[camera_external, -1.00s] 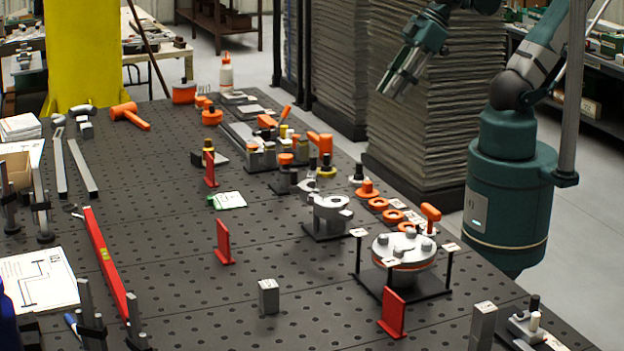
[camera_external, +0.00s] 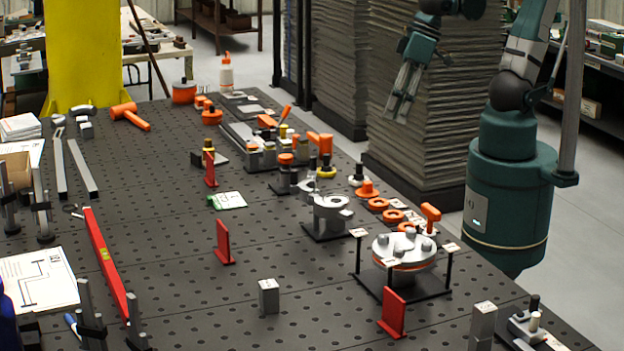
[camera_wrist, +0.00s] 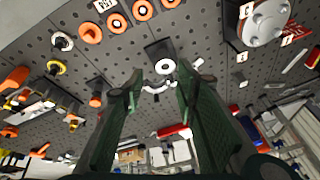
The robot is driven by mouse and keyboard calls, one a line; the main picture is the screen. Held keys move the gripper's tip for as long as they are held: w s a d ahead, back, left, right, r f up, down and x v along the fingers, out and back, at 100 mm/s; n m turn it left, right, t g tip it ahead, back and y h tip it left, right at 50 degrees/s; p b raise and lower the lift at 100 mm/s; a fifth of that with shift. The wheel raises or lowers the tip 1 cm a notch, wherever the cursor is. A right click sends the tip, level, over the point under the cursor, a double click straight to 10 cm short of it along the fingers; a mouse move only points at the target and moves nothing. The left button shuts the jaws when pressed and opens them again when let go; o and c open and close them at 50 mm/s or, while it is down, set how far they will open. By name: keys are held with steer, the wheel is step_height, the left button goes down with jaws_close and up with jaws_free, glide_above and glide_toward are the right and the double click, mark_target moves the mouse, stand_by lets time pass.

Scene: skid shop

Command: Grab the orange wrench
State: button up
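My gripper (camera_external: 398,116) hangs in the air beyond the table's right edge, pointing down, in front of the stacked grey sheets. In the wrist view its two fingers (camera_wrist: 160,88) stand apart with nothing held between them. No orange thing shows clearly as a wrench. An orange handle-shaped piece (camera_external: 430,212) stands by the bolted flange at the table's right edge. Another orange piece (camera_external: 320,140) lies among the fixtures farther back, too small to make out. An orange mallet (camera_external: 128,115) lies at the far left. My gripper is apart from all of them.
The dark perforated table (camera_external: 180,280) has a bare middle. Red upright plates (camera_external: 223,243), a grey flange (camera_external: 404,250) on posts, a grey valve-like body (camera_external: 330,212) and orange rings (camera_external: 378,204) stand around it. Stacked sheets (camera_external: 450,140) rise behind my gripper.

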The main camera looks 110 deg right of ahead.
steer(key=w+a+f+m+g+h, duration=0.1)
steer(key=a+f+m+g+h, duration=0.15)
steer(key=a+f+m, duration=0.5)
steer(key=m+g+h, duration=0.2)
steer(key=m, duration=0.3)
glide_above(432, 208)
steer(key=a, duration=0.2)
steer(key=f, duration=0.5)
steer(key=shift+w+d+f, duration=0.15)
steer(key=shift+w+f, duration=0.05)
steer(key=shift+f, duration=0.05)
steer(key=shift+s+a+f+m, duration=0.25)
steer(key=shift+a+f+m, duration=0.1)
steer(key=shift+a+f, duration=0.05)
steer(key=shift+d+f, duration=0.1)
steer(key=shift+x, duration=1.15)
steer(key=shift+w+f, duration=0.1)
steer(key=shift+f, duration=0.05)
steer(key=shift+x, duration=2.45)
steer(key=shift+w+f, duration=0.1)
